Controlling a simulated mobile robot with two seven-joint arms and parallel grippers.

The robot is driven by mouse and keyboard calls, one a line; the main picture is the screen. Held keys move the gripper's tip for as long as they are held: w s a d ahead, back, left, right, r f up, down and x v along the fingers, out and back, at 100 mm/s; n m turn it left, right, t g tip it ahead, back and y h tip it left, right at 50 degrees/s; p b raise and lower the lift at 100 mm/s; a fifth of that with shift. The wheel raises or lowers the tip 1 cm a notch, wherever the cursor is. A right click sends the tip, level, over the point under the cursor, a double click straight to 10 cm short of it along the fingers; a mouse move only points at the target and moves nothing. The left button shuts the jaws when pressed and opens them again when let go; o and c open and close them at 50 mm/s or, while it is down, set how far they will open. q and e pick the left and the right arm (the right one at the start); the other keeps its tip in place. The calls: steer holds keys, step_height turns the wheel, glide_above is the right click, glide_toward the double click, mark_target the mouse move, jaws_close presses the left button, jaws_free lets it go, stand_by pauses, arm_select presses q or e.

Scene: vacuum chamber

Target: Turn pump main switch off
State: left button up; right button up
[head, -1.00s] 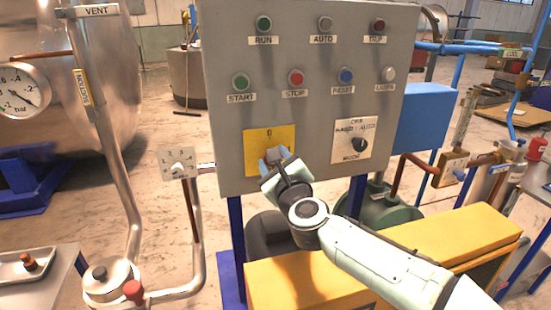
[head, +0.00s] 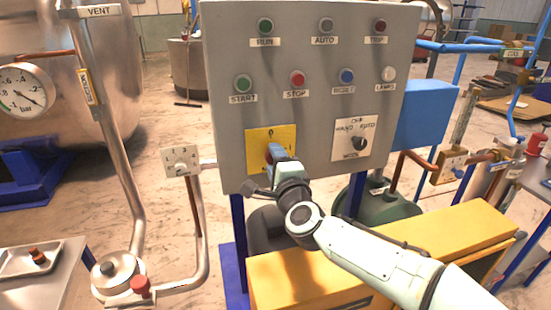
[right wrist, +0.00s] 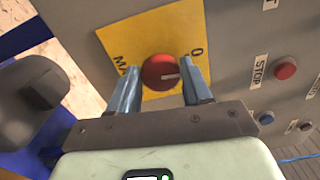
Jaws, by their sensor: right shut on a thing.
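The pump main switch is a red round knob (right wrist: 162,72) with a white pointer mark, on a yellow plate (head: 256,138) low on the grey control panel (head: 225,100). A "0" is printed near the plate's top edge; part of the other lettering is hidden. In the right wrist view the white mark points right, roughly towards the side with the "0". My right gripper (right wrist: 160,87) is shut on the knob, one blue finger on each side of it. In the head view the right gripper (head: 276,153) covers most of the knob. My left gripper is not in view.
A black MODE selector (head: 358,143) sits right of the yellow plate. Push buttons, such as the red STOP (head: 298,78), are above. Pipes and a small dial plate (head: 181,160) stand to the left.

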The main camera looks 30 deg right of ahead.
steer(key=shift+n, duration=0.6)
steer(key=shift+f, duration=0.1)
steer(key=o, duration=1)
steer(key=shift+o, duration=0.2)
steer(key=v, duration=1.3)
steer(key=shift+s+b, duration=0.25)
steer(key=shift+b, duration=0.1)
